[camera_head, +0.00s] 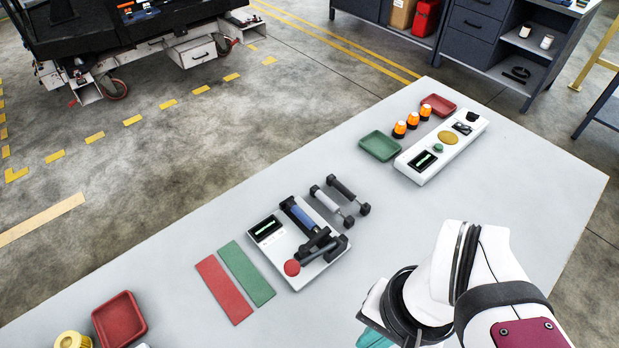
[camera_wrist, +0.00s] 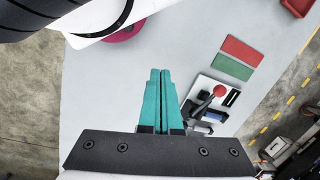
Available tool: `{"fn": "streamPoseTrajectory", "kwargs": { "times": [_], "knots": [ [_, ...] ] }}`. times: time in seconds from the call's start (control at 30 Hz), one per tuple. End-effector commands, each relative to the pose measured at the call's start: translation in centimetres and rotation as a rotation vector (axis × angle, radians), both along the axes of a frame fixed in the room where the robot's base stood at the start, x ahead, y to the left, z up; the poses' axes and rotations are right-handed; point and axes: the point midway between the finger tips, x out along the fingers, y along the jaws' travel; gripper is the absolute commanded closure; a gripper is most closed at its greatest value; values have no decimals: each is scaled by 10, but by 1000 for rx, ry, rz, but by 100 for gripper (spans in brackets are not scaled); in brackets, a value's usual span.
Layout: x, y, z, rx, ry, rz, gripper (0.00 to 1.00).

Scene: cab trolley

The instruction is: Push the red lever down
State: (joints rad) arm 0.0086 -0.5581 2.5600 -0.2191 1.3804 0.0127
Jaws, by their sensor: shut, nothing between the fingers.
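The lever with a red ball knob (camera_head: 292,267) and a dark arm belongs to a pale device (camera_head: 268,247) with a small screen. The lever slants across the device's near side, its knob by the front edge; how high the knob stands is hard to tell. In the wrist view the red knob (camera_wrist: 219,91) is right of my gripper (camera_wrist: 160,72), apart from it. My teal fingers are together and empty. In the head view only a bit of teal of my gripper (camera_head: 373,339) shows at the bottom edge, to the right of the device and nearer the camera.
A red strip (camera_head: 223,289) and a green strip (camera_head: 247,274) lie left of the device. Two dumbbell-like parts (camera_head: 335,203) lie behind it. A white panel (camera_head: 440,150), a green tray (camera_head: 380,146) and several orange-topped pieces (camera_head: 412,121) stand farther back. Table between gripper and device is clear.

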Motion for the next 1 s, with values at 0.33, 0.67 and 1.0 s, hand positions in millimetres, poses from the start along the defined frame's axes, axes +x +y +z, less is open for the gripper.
{"fn": "streamPoseTrajectory", "kwargs": {
  "times": [0.33,0.67,1.0],
  "knots": [
    [61,0,7,-158,-65,208,100],
    [170,67,10,-351,-270,568,100],
    [184,84,9,-371,-310,623,100]
  ]
}}
